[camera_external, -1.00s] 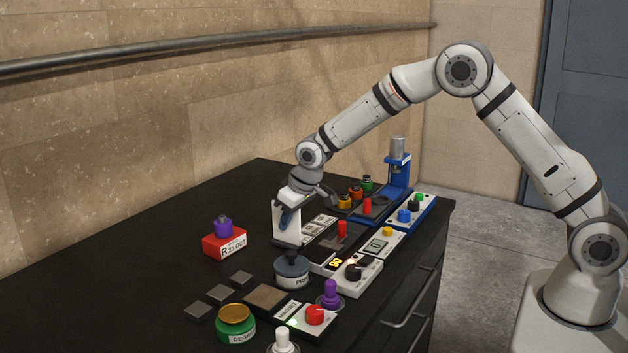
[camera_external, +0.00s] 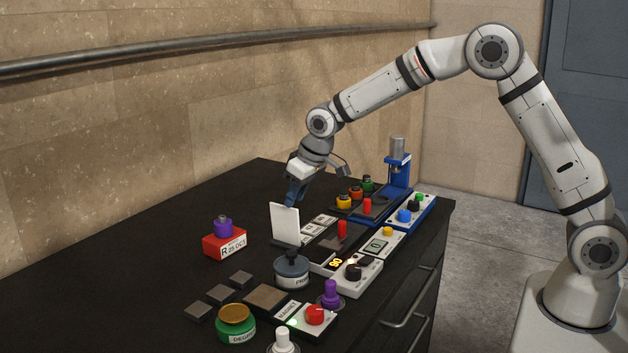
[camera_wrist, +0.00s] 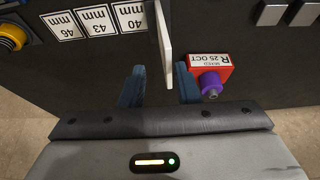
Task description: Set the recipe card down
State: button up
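The recipe card (camera_external: 285,222) is a white upright panel. It stands on edge in a dark base on the black worktop, and its lower edge is hidden in that base. In the wrist view the card (camera_wrist: 163,38) shows nearly edge-on, beyond and between my two blue fingers. My gripper (camera_external: 291,194) is just behind and above the card's top edge. In the wrist view my gripper (camera_wrist: 160,85) is open, with a clear gap between the fingers and nothing held.
A red box (camera_external: 224,245) with a purple knob stands left of the card. A grey round pot (camera_external: 292,271) stands in front of it. Plates marked in mm (camera_wrist: 98,22) lie beside it. A blue press (camera_external: 396,175) stands at the back right. The worktop's left is clear.

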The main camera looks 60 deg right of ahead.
jog(key=s+d+r, duration=0.1)
jog(key=s+r, duration=0.5)
jog(key=s, duration=0.5)
jog(key=s+d+r, duration=0.1)
jog(key=s+r, duration=0.5)
jog(key=s, duration=0.4)
jog(key=s+f, duration=0.1)
jog(key=s, duration=0.9)
jog(key=s+d+f+g, duration=0.1)
jog(key=s, duration=0.9)
jog(key=shift+s+d+f+b, duration=0.15)
jog(key=shift+d+f+b, duration=0.15)
